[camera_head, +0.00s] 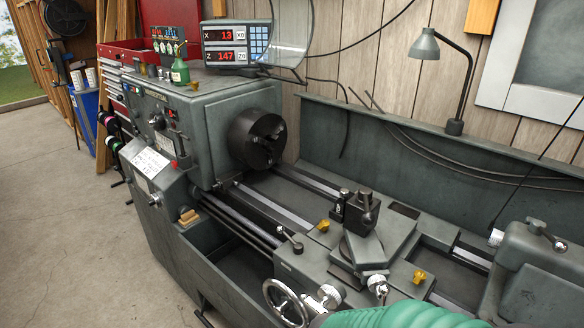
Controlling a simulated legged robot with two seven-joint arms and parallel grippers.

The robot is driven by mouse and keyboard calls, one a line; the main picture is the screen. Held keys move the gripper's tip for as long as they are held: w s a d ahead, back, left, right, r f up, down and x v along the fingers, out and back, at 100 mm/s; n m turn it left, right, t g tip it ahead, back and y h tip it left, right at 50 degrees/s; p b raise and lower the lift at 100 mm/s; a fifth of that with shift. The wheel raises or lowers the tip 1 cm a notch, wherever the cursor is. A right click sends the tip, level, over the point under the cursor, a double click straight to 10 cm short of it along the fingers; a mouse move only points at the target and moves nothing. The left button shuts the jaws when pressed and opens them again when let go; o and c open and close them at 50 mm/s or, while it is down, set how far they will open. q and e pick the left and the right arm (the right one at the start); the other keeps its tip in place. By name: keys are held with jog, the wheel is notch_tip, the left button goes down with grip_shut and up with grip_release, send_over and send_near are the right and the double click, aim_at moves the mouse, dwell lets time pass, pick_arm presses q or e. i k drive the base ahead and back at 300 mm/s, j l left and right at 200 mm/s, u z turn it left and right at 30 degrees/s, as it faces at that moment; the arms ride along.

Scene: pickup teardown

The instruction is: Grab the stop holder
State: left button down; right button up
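A grey lathe fills the middle of the view, and I cannot tell for sure which of its small parts is the stop holder. A dark block with a lever, like a tool post (357,214), stands on the carriage (310,262). Neither of my grippers shows in the view.
A green ribbed shape (405,316) covers the bottom edge. The chuck (258,139) is at the lathe's left end. A green bottle (180,71) and a digital readout (236,44) are on the headstock. A lamp (438,70) stands behind. Open floor (60,240) lies left.

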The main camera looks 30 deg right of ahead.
aim_at(345, 195)
jog(key=z, duration=1.2)
jog(key=i+j+z, duration=0.1)
jog(key=j, duration=0.4)
jog(key=i+j+z, duration=0.15)
jog(key=j, duration=0.35)
jog(key=i+j+z, duration=0.1)
jog(key=j, duration=0.45)
